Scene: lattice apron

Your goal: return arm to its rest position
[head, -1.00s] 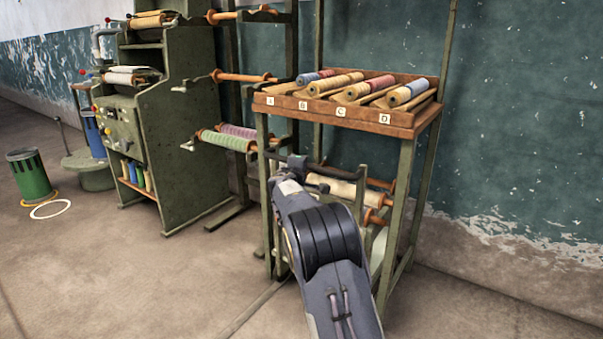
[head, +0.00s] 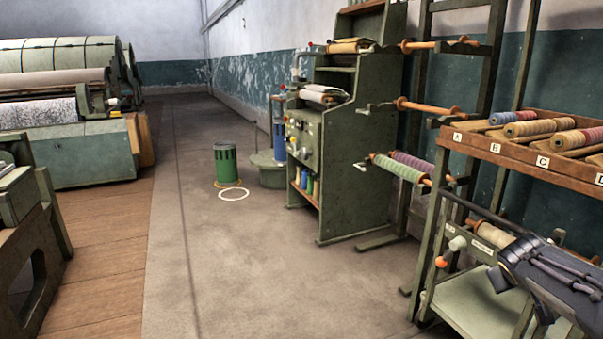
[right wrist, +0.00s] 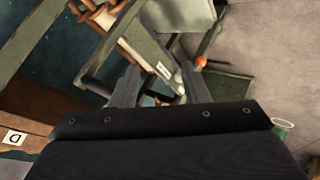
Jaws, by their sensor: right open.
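My right arm (head: 560,275) comes in at the lower right of the head view, in front of the green frame under the slanted rack. My left arm and gripper are not in view.
The wooden spool rack (head: 500,155) stands close to the right arm; its D label (right wrist: 14,138) shows in the wrist view. An orange knob (head: 441,262) is on the green frame below. A green cabinet (head: 350,150) and green bin (head: 226,165) stand farther back. The middle floor is clear.

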